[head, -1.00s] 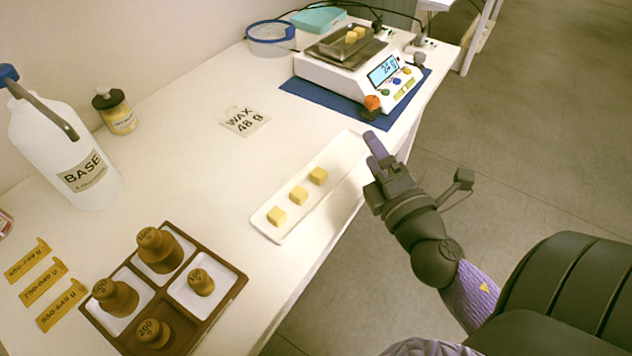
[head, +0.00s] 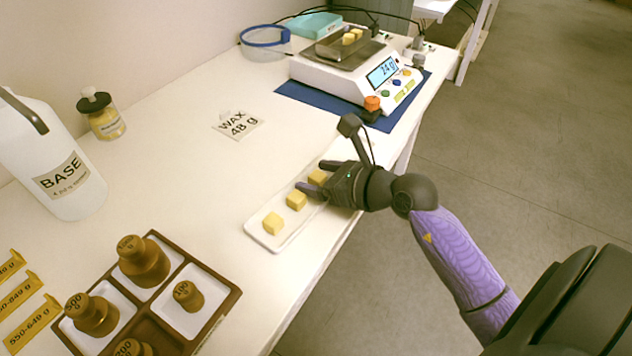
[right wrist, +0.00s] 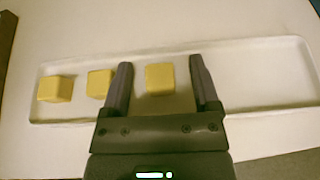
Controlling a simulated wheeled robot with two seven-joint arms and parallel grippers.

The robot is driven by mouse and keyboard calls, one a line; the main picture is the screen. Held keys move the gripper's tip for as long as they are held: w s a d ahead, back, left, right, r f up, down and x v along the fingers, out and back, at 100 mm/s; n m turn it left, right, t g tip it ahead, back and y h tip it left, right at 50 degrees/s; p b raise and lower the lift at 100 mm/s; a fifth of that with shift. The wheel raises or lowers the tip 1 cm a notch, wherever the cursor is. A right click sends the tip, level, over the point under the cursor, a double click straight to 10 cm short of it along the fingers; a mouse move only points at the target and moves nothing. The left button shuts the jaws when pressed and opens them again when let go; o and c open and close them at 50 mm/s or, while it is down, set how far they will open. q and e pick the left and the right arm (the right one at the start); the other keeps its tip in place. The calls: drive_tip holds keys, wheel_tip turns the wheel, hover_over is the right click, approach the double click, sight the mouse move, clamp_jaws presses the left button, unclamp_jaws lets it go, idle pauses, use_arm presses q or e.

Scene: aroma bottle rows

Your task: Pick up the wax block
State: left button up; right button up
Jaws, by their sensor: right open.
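Three yellow wax blocks lie in a row on a long white tray (head: 264,238). The near block (head: 273,223) and the middle block (head: 296,200) show clearly in the head view; the far block (head: 318,177) is partly hidden by my right gripper (head: 312,177). In the right wrist view my right gripper (right wrist: 162,85) is open, with the far wax block (right wrist: 160,78) between its fingers and a gap on both sides. The middle block (right wrist: 100,83) is just outside the left finger. My left gripper is not in view.
A scale (head: 345,80) reading 24 g stands on a blue mat (head: 290,89), with yellow blocks (head: 352,37) in its pan. A "WAX 48 g" card (head: 238,125) lies on the table. A brown weight tray (head: 222,305), a BASE jug (head: 50,160) and a small jar (head: 102,118) are left.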

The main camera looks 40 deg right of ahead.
drive_tip(key=c, duration=0.8)
clamp_jaws()
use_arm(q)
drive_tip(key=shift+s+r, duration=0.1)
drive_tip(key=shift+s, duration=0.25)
use_arm(e)
drive_tip(key=shift+r, duration=0.1)
